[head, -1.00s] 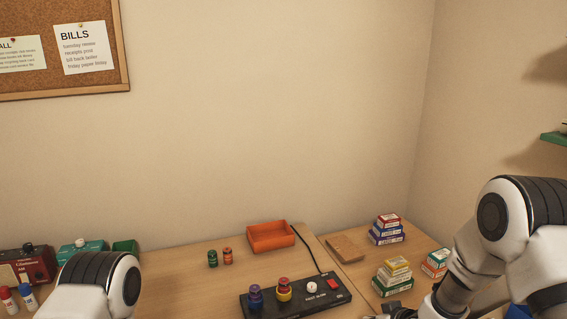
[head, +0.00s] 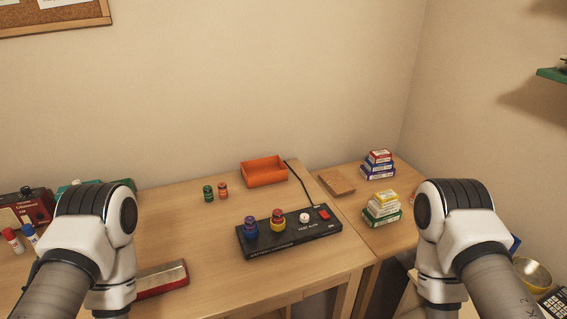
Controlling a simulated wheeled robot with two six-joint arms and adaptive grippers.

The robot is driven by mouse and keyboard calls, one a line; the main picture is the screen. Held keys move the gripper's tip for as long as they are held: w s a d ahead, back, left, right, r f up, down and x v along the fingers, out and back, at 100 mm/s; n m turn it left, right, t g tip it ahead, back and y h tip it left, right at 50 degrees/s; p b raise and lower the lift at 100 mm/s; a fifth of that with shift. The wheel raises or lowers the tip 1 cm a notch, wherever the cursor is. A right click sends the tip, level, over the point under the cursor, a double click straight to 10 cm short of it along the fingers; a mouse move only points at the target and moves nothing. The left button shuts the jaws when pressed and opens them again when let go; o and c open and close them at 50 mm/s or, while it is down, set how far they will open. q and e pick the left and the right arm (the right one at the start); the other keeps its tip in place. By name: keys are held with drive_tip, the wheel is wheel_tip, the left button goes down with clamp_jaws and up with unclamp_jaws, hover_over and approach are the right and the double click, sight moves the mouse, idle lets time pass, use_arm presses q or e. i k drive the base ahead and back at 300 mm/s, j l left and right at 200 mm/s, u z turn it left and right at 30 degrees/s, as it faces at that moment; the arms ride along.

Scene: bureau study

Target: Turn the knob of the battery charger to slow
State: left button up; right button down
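The battery charger is a black, slanted box (head: 262,246) near the front right of the desk. A white round knob (head: 305,218) sits on its top, with small white lettering beside it and a red switch (head: 323,212) to its right. The knob's setting is too small to read. Two batteries, one blue and purple (head: 251,228) and one yellow and red (head: 278,220), stand upright on the charger. Both my arms show at the lower left and lower right, apart from the charger, but neither gripper is in view.
An orange tray (head: 264,181) lies behind the charger, with a green battery (head: 208,193) and a red one (head: 222,190) to its left. Card boxes (head: 382,211) are stacked on the right-hand table. A dark red case (head: 162,279) lies by my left arm. The desk's middle is clear.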

sight(304, 218)
drive_tip(key=k+l+z, duration=0.1)
drive_tip(key=l+z, duration=0.2)
drive_tip(key=z, duration=0.2)
drive_tip(key=l+z, duration=0.35)
drive_tip(key=z, duration=0.15)
